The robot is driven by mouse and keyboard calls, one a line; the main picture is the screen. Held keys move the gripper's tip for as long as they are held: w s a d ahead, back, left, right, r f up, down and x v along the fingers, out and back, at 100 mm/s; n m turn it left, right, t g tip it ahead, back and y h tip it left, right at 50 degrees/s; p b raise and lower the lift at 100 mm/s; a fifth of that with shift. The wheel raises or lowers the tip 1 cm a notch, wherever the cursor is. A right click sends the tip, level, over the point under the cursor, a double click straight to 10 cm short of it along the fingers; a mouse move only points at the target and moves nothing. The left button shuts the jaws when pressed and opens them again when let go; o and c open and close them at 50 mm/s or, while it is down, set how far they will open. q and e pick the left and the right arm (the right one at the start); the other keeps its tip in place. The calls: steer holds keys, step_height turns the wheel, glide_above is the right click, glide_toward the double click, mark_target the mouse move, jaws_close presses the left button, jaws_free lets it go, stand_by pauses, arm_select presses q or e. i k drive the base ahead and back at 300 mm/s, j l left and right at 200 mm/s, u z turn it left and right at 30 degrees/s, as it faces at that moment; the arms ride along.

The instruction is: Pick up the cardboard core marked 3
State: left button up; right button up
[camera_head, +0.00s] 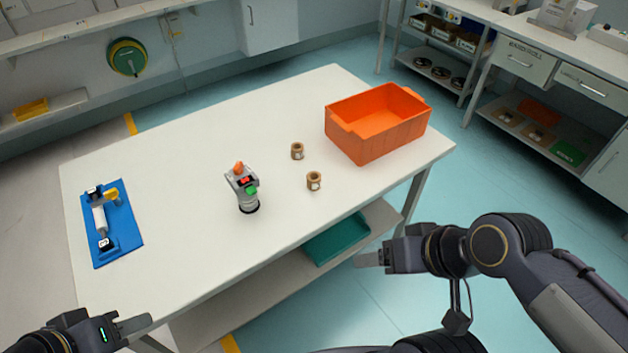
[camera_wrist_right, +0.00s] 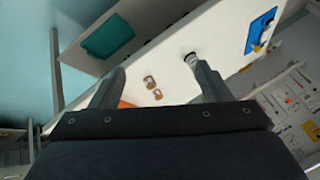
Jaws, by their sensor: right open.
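Two small brown cardboard cores stand on the white table in the head view: a farther core (camera_head: 297,151) and a nearer core (camera_head: 314,182). Each has a pale label, but the marks are too small to read, so I cannot tell which is 3. Both cores also show in the right wrist view, beyond the fingers. My right gripper (camera_head: 372,259) is off the table's front right side, apart from the cores. Its fingers are spread and empty in the wrist view (camera_wrist_right: 157,84). My left gripper (camera_head: 132,326) is at the bottom left; its finger gap is unclear.
An orange crate (camera_head: 372,142) stands at the table's right end. A grey device with red and green parts (camera_head: 243,188) stands left of the cores. A blue fixture board (camera_head: 126,220) lies at the left. A teal tray (camera_head: 337,240) sits on the lower shelf.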

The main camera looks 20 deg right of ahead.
mark_target(313, 179)
steer(key=u, duration=0.25)
steer(key=i+l+u, duration=0.15)
steer(key=l+u, duration=0.3)
steer(key=l, duration=0.15)
steer(key=l+u, duration=0.4)
steer(key=l, duration=0.2)
steer(key=l+u, duration=0.1)
steer(key=l, duration=1.3)
